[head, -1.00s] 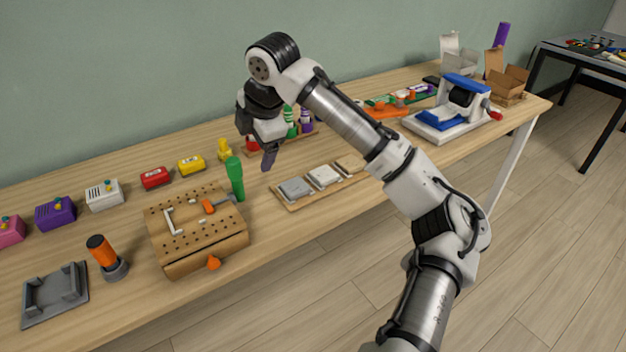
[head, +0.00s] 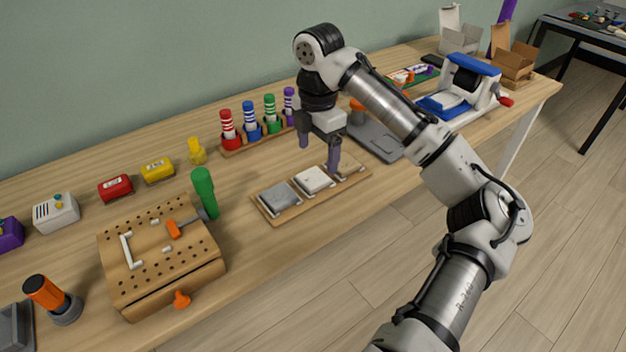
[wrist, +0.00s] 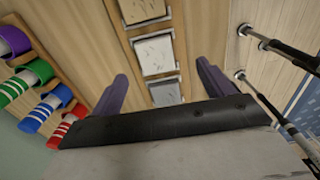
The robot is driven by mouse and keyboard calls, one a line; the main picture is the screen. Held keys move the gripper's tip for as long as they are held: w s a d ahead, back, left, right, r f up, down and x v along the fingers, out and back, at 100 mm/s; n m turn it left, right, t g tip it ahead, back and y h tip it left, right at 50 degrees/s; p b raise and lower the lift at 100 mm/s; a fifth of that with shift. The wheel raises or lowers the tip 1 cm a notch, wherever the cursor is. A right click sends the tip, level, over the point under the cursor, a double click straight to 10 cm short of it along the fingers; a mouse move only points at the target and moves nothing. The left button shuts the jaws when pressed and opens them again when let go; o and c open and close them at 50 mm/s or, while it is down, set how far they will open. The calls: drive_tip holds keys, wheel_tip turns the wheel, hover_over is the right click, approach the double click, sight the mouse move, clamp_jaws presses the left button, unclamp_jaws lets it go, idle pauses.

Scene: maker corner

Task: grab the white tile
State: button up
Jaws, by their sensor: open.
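The white tile (head: 314,179) lies flat in the middle place of a wooden tray (head: 272,218), with a grey tile (head: 279,197) on its left and a tan tile (head: 350,164) on its right. My gripper (head: 319,157) is open and empty, fingers pointing down, above the tray by the white and tan tiles. One finger partly covers the tan tile. In the wrist view the white tile (wrist: 155,54) shows just beyond the fingertips (wrist: 162,70). The grey tile (wrist: 166,93) is between the fingers there, partly hidden by the gripper body.
A rack of striped cylinders (head: 250,125) stands behind the tray. A green-handled tool (head: 205,192) and a pegboard block (head: 165,255) are to the left. A blue and white machine (head: 465,90) stands to the right. Bare table lies in front of the tray.

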sight(314, 176)
drive_tip(key=shift+w+a+f, duration=0.15)
drive_tip(key=shift+f, duration=1.6)
drive_tip(key=shift+w+a+f, duration=0.1)
drive_tip(key=shift+a+f, duration=0.05)
drive_tip(key=shift+f, duration=1.6)
drive_tip(key=c, duration=1.1)
drive_tip(key=shift+r, duration=0.1)
